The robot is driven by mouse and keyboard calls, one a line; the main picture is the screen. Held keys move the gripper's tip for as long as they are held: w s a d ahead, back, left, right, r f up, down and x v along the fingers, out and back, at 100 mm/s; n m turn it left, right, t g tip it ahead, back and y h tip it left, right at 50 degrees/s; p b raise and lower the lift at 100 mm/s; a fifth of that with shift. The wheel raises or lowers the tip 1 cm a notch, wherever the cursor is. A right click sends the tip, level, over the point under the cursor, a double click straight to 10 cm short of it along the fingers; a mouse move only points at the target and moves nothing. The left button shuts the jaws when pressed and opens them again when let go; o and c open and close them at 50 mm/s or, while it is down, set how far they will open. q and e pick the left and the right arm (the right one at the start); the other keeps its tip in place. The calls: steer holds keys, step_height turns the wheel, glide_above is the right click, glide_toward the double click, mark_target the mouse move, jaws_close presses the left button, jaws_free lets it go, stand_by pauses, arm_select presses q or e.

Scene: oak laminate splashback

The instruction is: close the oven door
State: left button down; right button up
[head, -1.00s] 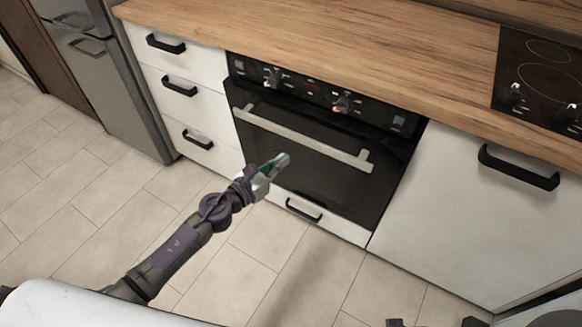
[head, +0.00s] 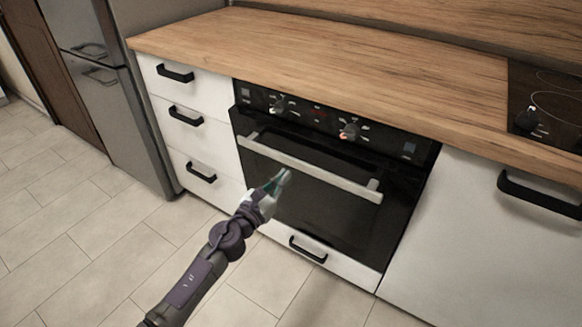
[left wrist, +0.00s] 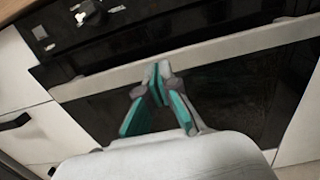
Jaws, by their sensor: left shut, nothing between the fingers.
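The oven door (head: 325,208) is a black glass panel with a long pale bar handle (head: 308,166). It stands upright and looks flush with the oven front, under the black control panel (head: 330,122). My left gripper (head: 281,179) is in front of the door's left half, just below the handle in the picture. Its fingers are shut and empty. In the left wrist view the fingertips (left wrist: 158,72) overlap the handle (left wrist: 215,52), with the dark door glass (left wrist: 235,100) behind; I cannot tell whether they touch it. My right gripper is not in view.
White drawers (head: 190,125) with black handles stand left of the oven, and a grey fridge (head: 110,90) is beyond them. A white cabinet (head: 475,240) is at right. A wooden worktop (head: 330,65) with a black hob (head: 550,100) runs above. The tiled floor (head: 70,220) at left is clear.

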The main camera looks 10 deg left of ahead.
mark_target(296, 162)
arm_select(q)
steer(key=shift+x, duration=2.1)
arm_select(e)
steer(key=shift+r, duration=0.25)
